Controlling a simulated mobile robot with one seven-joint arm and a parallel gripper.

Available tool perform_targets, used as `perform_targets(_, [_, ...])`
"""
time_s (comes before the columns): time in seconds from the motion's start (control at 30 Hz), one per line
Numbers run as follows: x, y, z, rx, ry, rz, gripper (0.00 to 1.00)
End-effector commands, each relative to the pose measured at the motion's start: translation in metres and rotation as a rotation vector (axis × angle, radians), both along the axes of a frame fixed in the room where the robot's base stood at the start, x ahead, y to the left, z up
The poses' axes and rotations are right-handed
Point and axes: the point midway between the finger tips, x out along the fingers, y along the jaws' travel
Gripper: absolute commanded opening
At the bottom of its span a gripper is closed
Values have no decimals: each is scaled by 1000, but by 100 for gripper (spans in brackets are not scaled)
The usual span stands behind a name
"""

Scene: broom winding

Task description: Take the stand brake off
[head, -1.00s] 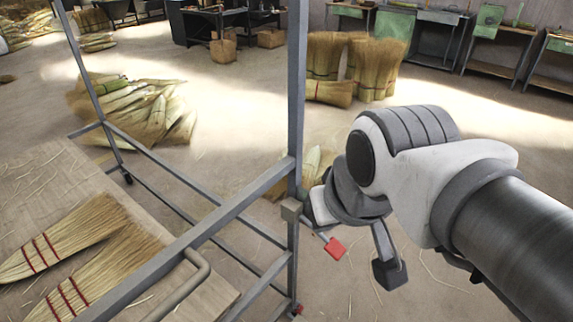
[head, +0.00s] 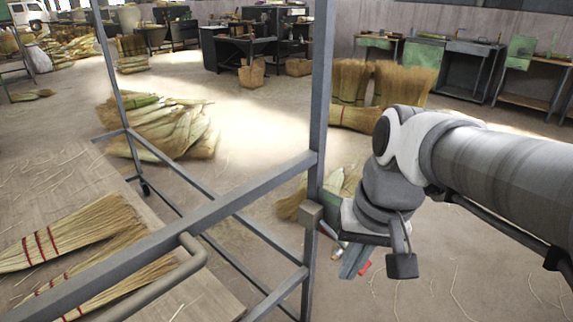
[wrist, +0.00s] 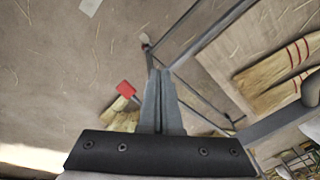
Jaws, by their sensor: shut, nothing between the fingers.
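The stand is a grey metal frame (head: 319,110) with a small box (head: 312,213) on its near upright. The brake lever's red end (head: 365,268) shows in the head view, low and partly hidden behind my fingers. In the wrist view the red end (wrist: 125,88) lies just left of my fingers, apart from them in the picture. My gripper (head: 352,268) is shut and empty, pointing down just right of the upright. Its fingers (wrist: 158,78) are together in the wrist view. I cannot tell whether they touch the lever, whose rod is mostly hidden.
A wooden table (head: 195,300) with brooms (head: 75,235) stands at the left, beside a bent grey bar (head: 170,280). Broom bundles (head: 165,125) lie on the floor beyond the stand. More bundles (head: 400,85) stand farther back. The floor at right is mostly clear.

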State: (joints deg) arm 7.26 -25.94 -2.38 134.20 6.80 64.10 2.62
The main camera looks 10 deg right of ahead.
Motion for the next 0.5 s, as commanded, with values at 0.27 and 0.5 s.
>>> perform_targets(0.27, [22,-16,-19,210,327,-216,0])
perform_targets(0.5, [45,-28,-62,428,547,-373,0])
